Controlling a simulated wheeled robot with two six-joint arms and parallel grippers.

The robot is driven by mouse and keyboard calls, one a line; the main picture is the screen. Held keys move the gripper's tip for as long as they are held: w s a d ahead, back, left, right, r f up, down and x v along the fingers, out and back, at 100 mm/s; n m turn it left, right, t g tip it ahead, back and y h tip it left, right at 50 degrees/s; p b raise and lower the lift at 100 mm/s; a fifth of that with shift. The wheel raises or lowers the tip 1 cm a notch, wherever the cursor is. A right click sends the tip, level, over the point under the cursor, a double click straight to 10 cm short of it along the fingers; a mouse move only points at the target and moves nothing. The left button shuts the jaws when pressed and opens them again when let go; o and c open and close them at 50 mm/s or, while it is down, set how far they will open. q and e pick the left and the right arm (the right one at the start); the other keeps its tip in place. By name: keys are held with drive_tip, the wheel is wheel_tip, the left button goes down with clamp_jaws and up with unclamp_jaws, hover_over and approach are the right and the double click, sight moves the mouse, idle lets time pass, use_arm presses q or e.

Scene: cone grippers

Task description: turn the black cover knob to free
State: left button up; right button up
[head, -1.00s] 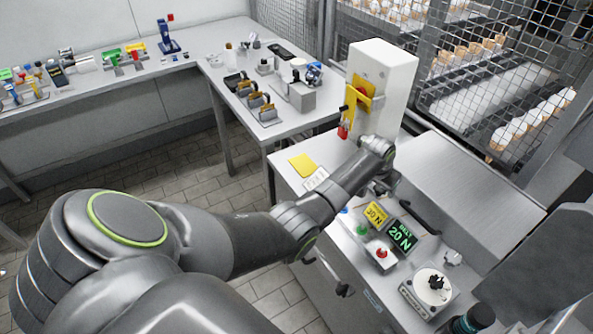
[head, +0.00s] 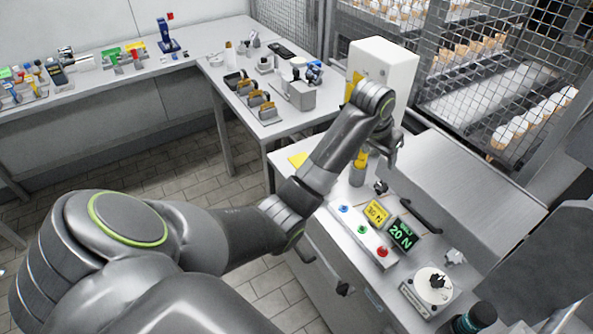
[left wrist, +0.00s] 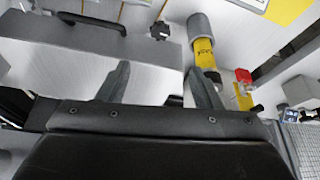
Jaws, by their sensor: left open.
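The black cover knob (head: 381,187) is a small lobed knob on the bench top, near one end of the steel cover (head: 470,185) and its black bar handle (head: 422,215). It also shows in the left wrist view (left wrist: 159,30), beyond the fingertips and apart from them. My left gripper (head: 392,152) hangs above the bench behind the knob, partly hidden by its own wrist. In the left wrist view its two fingers (left wrist: 158,70) stand apart with nothing between them. My right gripper is not in view.
A yellow post with a grey cylinder (head: 357,175) stands close beside the knob. A button strip (head: 362,231), a yellow sign (head: 377,212) and a 20 N display (head: 402,234) lie nearer. A white dial (head: 434,287) sits front right. A white cabinet (head: 392,65) rises behind.

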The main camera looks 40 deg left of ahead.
use_arm(q)
drive_tip(key=s+a+f, duration=0.3)
drive_tip(key=s+f, duration=0.5)
drive_tip(key=s, duration=0.3)
drive_tip(key=s+a+f+n+y, duration=0.1)
drive_tip(key=s+a+f, duration=0.2)
drive_tip(key=s+f, duration=0.6)
drive_tip(key=s, duration=0.2)
drive_tip(key=shift+s+a+n, duration=0.2)
drive_tip(key=shift+s+n, duration=0.1)
drive_tip(key=shift+s, duration=0.1)
drive_tip(key=s+a+f+g, duration=0.1)
drive_tip(key=s+f, duration=0.3)
drive_tip(key=f, duration=0.8)
drive_tip(key=s+a+f+g, duration=0.1)
drive_tip(key=s+a+f, duration=0.15)
drive_tip(key=f, duration=0.95)
drive_tip(key=s+f, duration=0.7)
drive_tip(key=s, duration=0.5)
drive_tip(key=s+d+f+g, duration=0.1)
drive_tip(key=s+f, duration=0.7)
drive_tip(key=s, duration=0.5)
drive_tip(key=shift+n+y, duration=0.3)
drive_tip(key=shift+n, duration=0.1)
